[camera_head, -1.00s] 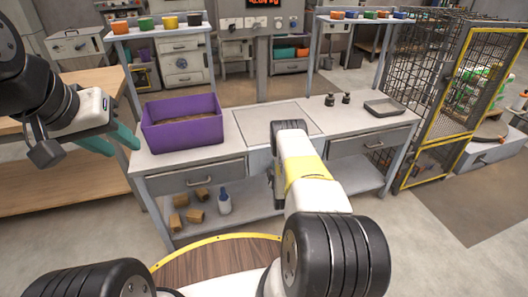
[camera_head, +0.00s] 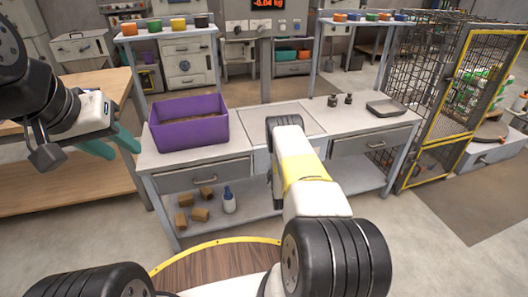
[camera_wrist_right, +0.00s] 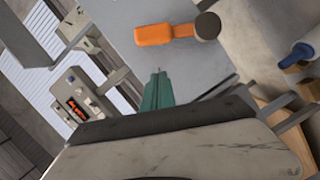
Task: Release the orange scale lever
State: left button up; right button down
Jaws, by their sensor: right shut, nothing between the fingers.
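The orange lever (camera_wrist_right: 165,34) shows in the right wrist view, with a round grey-brown end (camera_wrist_right: 207,26) at its right. It lies against a flat grey panel. In the head view my right arm hides it. My right gripper (camera_wrist_right: 157,92) has teal fingers, shut together and empty. They are below the lever in the right wrist view, with a visible gap between. My left gripper (camera_head: 112,143) is at the left of the head view, its teal fingers spread and empty, near the wooden bench and apart from the lever.
The grey workbench (camera_head: 348,133) carries a purple bin (camera_head: 190,130), a flat square plate (camera_head: 282,121), two small dark weights (camera_head: 340,100) and a grey tray (camera_head: 386,109). A display (camera_head: 268,4) reads -0.04 kg. A wire cage (camera_head: 428,107) stands at the right.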

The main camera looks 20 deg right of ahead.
jog(key=v, duration=0.7)
jog(key=shift+s+a+r, duration=0.2)
jog(key=shift+s+a, duration=0.05)
jog(key=shift+s, duration=0.05)
